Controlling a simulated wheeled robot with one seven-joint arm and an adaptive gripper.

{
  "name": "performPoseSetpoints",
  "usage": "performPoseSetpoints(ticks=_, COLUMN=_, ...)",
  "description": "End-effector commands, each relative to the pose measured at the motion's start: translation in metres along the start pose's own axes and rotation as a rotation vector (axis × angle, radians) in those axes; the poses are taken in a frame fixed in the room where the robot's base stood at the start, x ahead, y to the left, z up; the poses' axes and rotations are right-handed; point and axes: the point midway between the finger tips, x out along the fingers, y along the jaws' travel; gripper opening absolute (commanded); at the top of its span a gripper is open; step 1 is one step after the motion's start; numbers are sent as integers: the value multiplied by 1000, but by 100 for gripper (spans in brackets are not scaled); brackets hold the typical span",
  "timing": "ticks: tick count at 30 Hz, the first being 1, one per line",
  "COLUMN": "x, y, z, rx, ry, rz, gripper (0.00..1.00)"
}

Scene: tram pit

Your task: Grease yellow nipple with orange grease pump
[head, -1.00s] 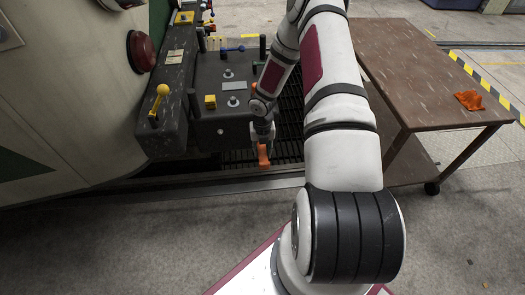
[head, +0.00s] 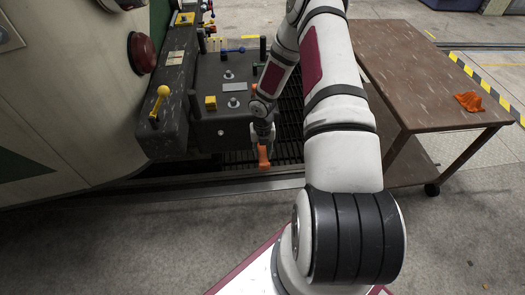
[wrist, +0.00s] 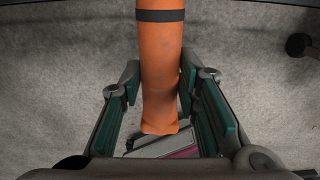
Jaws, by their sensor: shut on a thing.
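The orange grease pump (head: 263,156) hangs below my gripper (head: 263,138) in the head view, over the dark grating in front of the dark machine block. In the wrist view the pump (wrist: 160,75) is an orange body with a dark band. It lies between the green-padded fingers of my gripper (wrist: 158,95), which are shut on it. The pump's tip is not clear. Small yellow parts show on the dark block, one being a yellow cube (head: 210,102). I cannot tell which yellow part is the nipple. The pump is apart from them.
A yellow-knobbed lever (head: 162,92) and dark upright handles stand on the coupler. The tram side (head: 70,110) with a red lamp (head: 142,53) is at left. A brown table (head: 420,65) with an orange cloth (head: 469,101) stands at right. Open floor lies in front.

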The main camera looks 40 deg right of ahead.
Motion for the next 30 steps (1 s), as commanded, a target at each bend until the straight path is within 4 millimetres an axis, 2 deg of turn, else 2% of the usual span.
performPoseSetpoints(ticks=14, x=0, y=0, z=-9, rx=-1, ry=3, rz=-1, gripper=0)
performPoseSetpoints(ticks=30, x=1, y=0, z=-55, rx=-4, ry=4, rz=-2, gripper=0)
